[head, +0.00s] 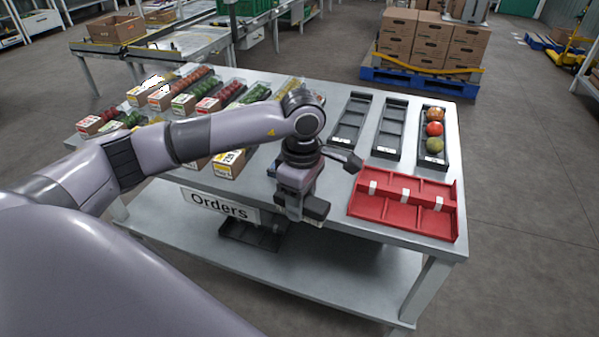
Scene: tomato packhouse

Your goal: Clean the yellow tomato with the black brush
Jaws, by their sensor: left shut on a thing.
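My left gripper (302,200) is over the front middle of the table, its fingertips mostly hidden by the hand. It is shut on a dark thing that juts out to the right, which looks like the black brush (346,159). My right gripper is not in view.
Two empty black trays (389,153) stand left of the tomato tray. A red divided rack (403,221) lies at the table's front right. Boxes of tomatoes and other produce (229,163) fill the left side. Stacked cartons (430,45) stand on a blue pallet behind.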

